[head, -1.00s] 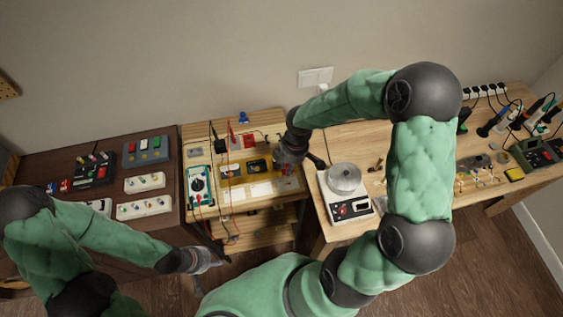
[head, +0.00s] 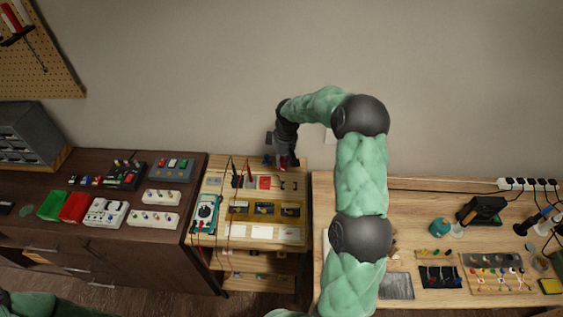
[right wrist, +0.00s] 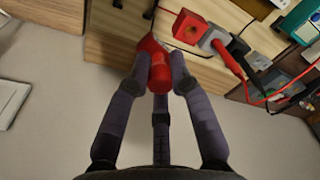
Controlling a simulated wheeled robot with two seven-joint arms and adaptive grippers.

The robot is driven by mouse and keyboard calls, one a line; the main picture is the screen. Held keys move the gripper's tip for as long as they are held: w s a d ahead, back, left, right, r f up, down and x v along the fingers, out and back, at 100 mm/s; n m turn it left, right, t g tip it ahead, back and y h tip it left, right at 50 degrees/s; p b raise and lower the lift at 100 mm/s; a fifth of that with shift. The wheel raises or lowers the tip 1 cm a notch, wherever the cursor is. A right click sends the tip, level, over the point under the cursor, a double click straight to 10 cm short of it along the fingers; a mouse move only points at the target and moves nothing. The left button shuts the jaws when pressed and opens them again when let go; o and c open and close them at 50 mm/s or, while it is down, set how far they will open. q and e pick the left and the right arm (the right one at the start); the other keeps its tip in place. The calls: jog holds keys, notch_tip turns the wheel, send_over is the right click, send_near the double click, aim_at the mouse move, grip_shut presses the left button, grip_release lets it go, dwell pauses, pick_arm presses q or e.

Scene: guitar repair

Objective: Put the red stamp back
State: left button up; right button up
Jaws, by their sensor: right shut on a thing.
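The red stamp (right wrist: 158,75) is in the right wrist view, upper middle, between the fingers of my right gripper (right wrist: 160,58). The gripper is shut on its rounded red handle; the stamp's lower end is partly hidden. In the head view my right gripper (head: 287,160) is at the back right corner of the small light wooden table (head: 212,183), with a bit of red showing at its fingertips. I cannot tell whether the stamp touches the tabletop. A red block with a round hollow (right wrist: 190,27) is beside the stamp, apart from it; it also shows in the head view (head: 265,183). My left gripper is out of view.
A grey block (right wrist: 214,40) and red and black test leads lie close to the red block. A multimeter (head: 206,213) is on the table's left side, and a yellow tray (head: 272,211) is in the middle. The wall is close behind.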

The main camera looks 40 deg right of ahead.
jog(key=w+d+f, duration=0.2)
jog(key=d+f, duration=0.1)
jog(key=w+d+f, duration=0.5)
jog(key=d, duration=0.1)
jog(key=shift+w+f, duration=0.35)
jog(key=shift+f, duration=0.05)
jog(key=shift+w+d+f, duration=0.1)
jog(key=shift+d+f, duration=0.15)
jog(key=shift+f, duration=1.5)
jog(key=shift+f+b, duration=0.2)
jog(key=shift+b, duration=0.1)
jog(key=o, duration=0.9)
jog(key=shift+r, duration=0.15)
